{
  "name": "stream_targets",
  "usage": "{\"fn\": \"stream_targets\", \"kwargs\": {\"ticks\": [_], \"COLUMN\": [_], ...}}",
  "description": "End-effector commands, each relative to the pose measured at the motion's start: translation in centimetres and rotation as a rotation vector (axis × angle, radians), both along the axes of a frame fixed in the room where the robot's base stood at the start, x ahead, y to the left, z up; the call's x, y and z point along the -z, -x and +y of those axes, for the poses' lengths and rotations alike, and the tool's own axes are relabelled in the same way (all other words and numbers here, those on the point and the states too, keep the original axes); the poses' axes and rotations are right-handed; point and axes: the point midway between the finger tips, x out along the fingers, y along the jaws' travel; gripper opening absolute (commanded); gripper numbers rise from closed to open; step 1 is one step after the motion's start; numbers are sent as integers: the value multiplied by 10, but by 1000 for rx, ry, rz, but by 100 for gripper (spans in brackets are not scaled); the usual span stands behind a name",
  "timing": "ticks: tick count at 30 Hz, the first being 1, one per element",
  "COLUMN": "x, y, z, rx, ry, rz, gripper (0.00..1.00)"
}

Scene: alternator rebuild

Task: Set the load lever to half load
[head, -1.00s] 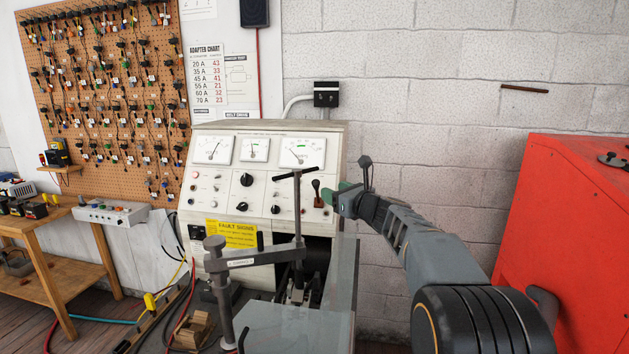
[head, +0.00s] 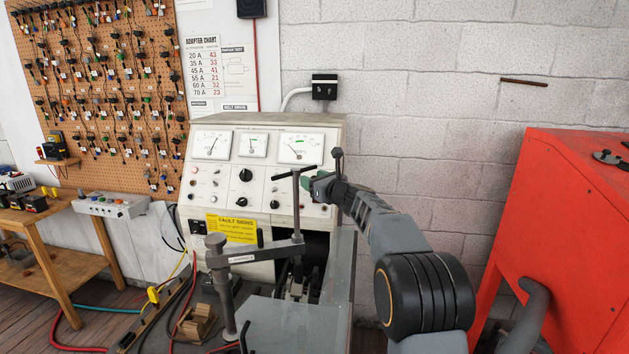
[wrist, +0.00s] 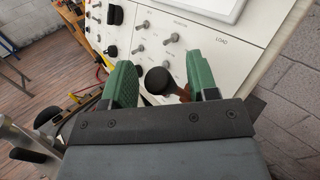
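The load lever shows in the wrist view as a dark round knob (wrist: 158,80) on a brownish stem, beside the printed LOAD label on the white panel (wrist: 222,41). My gripper (wrist: 161,70) has its two green fingers apart, one on each side of the knob. A gap shows between the knob and each finger. In the head view my gripper (head: 315,185) is at the right edge of the test bench's panel and hides most of the lever. The lever's exact position on its scale cannot be read.
The test bench (head: 265,125) carries three gauges, knobs and toggle switches. A clamp with a T-handle (head: 299,215) stands in front of the panel, close left of my gripper. A red cabinet (head: 560,220) is at the right. Bare block wall lies behind my arm.

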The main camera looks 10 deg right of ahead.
Motion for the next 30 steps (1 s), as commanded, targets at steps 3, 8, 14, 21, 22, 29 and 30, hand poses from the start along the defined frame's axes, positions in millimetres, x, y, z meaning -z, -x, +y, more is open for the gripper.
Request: {"fn": "stream_targets", "kwargs": {"ticks": [3,8,14,21,22,29,30], "x": [0,0,0,0,0,12,13], "y": [0,0,0,0,0,4,5], "z": [0,0,0,0,0,2,2], "rx": [0,0,0,0,0,-2,-1], "ry": [0,0,0,-1,-1,17,24], "rz": [0,0,0,0,0,-49,-66], "gripper": [43,28,9,0,0,0,0]}}
